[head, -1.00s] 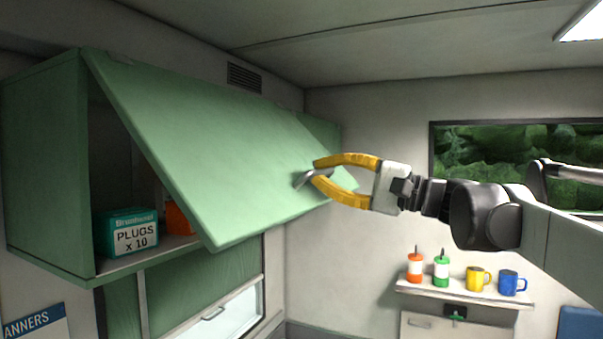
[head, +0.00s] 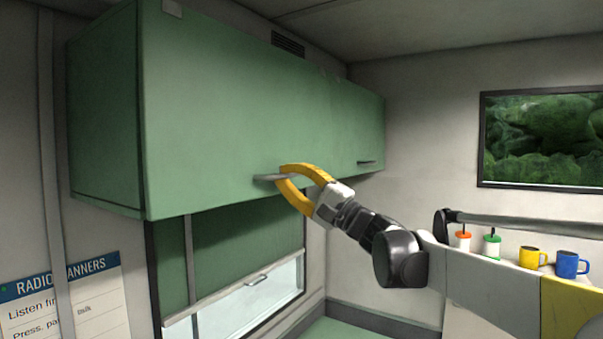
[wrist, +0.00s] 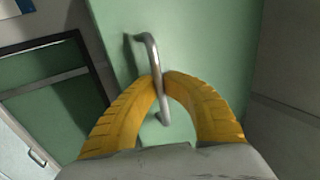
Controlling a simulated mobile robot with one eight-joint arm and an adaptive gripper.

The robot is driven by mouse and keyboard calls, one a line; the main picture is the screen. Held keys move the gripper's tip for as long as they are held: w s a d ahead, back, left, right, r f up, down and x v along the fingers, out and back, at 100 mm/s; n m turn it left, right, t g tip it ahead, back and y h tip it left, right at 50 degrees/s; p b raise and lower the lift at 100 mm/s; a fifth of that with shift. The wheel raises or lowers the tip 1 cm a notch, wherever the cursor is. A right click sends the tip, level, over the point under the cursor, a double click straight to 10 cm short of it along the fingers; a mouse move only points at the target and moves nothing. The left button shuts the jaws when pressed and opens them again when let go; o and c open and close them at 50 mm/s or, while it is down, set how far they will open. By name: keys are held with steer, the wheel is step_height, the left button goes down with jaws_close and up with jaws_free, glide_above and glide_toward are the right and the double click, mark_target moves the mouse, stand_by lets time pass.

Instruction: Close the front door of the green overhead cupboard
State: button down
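The green overhead cupboard (head: 105,110) hangs on the wall at left in the head view. Its front door (head: 230,110) hangs down, level with the cupboard's side edge and bottom, and no gap shows. The inside is hidden behind it. A grey bar handle (head: 264,178) sits low on the door; it also shows in the wrist view (wrist: 152,52). My gripper (head: 282,174) is at this handle. In the wrist view, the two yellow fingers (wrist: 161,80) meet around the bar, shut on it.
A second handle (head: 366,162) is farther right on the cupboard front. Below are a green panel and a pale window (head: 245,300) with a handle. Bottles and mugs, including a yellow mug (head: 531,256), stand at right behind my arm. The room's far wall has a dark-framed window (head: 540,138).

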steer(key=shift+w+a+f, duration=0.2)
steer(key=shift+w+a, duration=0.2)
steer(key=shift+a, duration=0.2)
steer(key=c, duration=1.8)
jaws_free()
steer(key=shift+w+a+f, duration=0.1)
steer(key=shift+w+a, duration=0.1)
steer(key=shift+a, duration=0.05)
steer(key=shift+s+d, duration=0.35)
steer(key=shift+d, duration=0.2)
steer(key=v, duration=1.1)
steer(key=shift+a+f, duration=0.1)
